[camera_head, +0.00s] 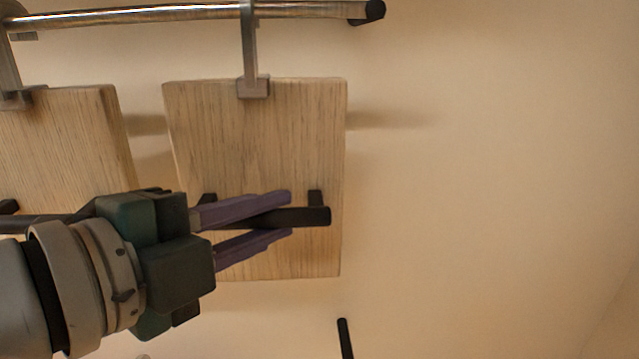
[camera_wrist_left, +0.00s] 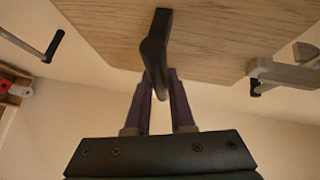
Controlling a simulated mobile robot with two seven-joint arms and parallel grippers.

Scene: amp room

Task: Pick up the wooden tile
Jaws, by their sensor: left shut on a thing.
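The wooden tile (camera_head: 255,130) is a pale, square-cornered board hanging upright from a metal clip (camera_head: 252,87) in the head view. It has a black bar handle (camera_head: 318,216) across its lower part. My left gripper (camera_head: 285,215) is shut on this handle, its two purple fingers above and below the bar. The left wrist view shows the tile's face (camera_wrist_left: 225,35) and the handle (camera_wrist_left: 153,48) between the fingers (camera_wrist_left: 160,85). The fingers hide part of the handle. My right gripper is not in view.
A metal rail (camera_head: 150,14) with a black end cap runs along the top. A second wooden board (camera_head: 65,140) hangs to the left, partly behind my arm. A black rod (camera_head: 345,338) stands out at lower right. The pale wall at right is bare.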

